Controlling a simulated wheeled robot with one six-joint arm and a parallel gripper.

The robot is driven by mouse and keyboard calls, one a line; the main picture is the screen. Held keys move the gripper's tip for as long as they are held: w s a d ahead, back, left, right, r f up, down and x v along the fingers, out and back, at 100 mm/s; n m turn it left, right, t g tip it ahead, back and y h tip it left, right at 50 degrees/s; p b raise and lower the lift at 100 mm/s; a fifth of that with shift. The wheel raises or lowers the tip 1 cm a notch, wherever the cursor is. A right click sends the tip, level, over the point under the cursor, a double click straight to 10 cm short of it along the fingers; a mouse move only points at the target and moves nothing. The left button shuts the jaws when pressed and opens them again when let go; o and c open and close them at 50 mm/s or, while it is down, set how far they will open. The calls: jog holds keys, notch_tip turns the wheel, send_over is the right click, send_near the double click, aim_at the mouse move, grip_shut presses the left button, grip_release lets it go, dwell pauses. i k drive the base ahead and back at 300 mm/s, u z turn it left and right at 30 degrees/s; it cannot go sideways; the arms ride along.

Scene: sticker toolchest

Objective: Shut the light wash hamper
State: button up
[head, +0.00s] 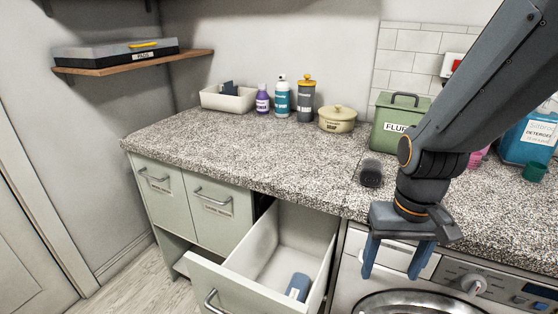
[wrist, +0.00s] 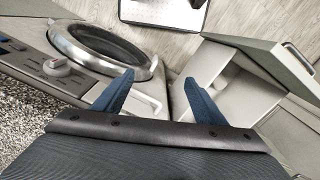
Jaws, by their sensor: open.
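A pale hamper drawer (head: 203,280) is pulled out from under the counter, and its inside is open to view. It has a grey bar handle (head: 212,302) on its front. A blue bottle (head: 298,287) lies inside. In the wrist view the drawer (wrist: 265,55) is at the right, with its handle (wrist: 299,57) at the far right. No label on it is readable, so I cannot tell whether it is the light wash one. My gripper (head: 392,275) is open and empty, pointing down right of the drawer, in front of the washer. Its blue fingers also show in the wrist view (wrist: 159,78).
Two shut fronts with handles and labels, a left one (head: 158,184) and a right one (head: 212,203), are left of the drawer. A washing machine (head: 440,265) is at the right. Bottles, a pot and a green tin (head: 395,130) stand on the speckled counter (head: 240,150).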

aim_at(289, 238)
jog(key=k, duration=0.5)
jog(key=u, duration=2.4)
jog(key=k, duration=0.3)
jog(key=z, duration=1.2)
jog(key=i, duration=0.5)
jog(key=u, duration=0.1)
jog(key=k, duration=0.45)
jog(key=u, duration=0.8)
jog(key=i, duration=0.5)
